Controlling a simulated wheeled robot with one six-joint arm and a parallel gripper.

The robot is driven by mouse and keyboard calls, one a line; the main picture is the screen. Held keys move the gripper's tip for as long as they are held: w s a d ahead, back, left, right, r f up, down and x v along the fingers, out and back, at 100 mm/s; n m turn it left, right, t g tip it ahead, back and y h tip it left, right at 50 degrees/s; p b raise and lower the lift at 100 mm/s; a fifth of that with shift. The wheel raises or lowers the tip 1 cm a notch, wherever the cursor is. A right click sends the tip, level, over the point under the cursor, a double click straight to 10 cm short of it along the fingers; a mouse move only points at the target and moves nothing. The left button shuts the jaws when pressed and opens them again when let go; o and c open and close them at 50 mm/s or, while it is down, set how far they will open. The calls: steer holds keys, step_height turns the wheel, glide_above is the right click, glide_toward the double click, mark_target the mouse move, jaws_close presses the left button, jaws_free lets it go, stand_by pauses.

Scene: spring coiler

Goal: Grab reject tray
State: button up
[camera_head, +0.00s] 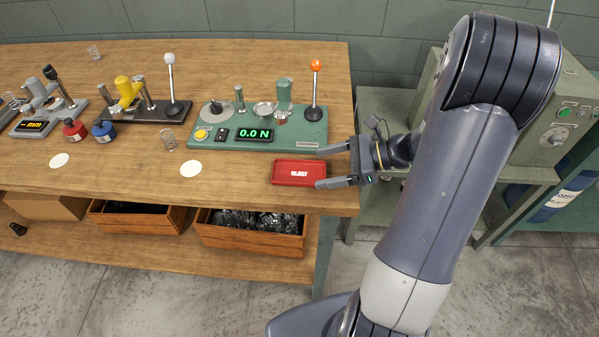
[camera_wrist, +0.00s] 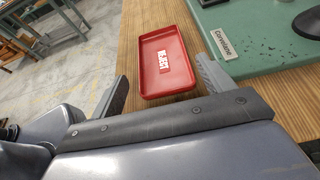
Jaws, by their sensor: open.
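The red reject tray (camera_head: 299,172) lies flat near the front right corner of the wooden bench, with a white REJECT label. In the wrist view the red tray (camera_wrist: 165,62) lies just ahead of my gripper, and it looks empty. My gripper (camera_head: 320,167) is open at the tray's right end, one finger toward the back edge and one toward the front edge. In the wrist view its fingers (camera_wrist: 160,85) stand apart, on either side of the tray's near end. I cannot tell whether they touch it.
A green spring tester (camera_head: 258,127) reading 0.0 N stands just behind the tray. A white disc (camera_head: 190,168) and a small glass (camera_head: 169,140) are to the left. The bench's front edge (camera_head: 250,203) is close. Crates (camera_head: 250,236) sit on the lower shelf.

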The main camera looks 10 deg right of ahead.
mark_target(292, 173)
steer(key=x, duration=0.4)
steer(key=shift+w+a+f, duration=0.15)
steer(key=shift+w+a, duration=0.05)
steer(key=c, duration=0.9)
steer(key=shift+o, duration=0.2)
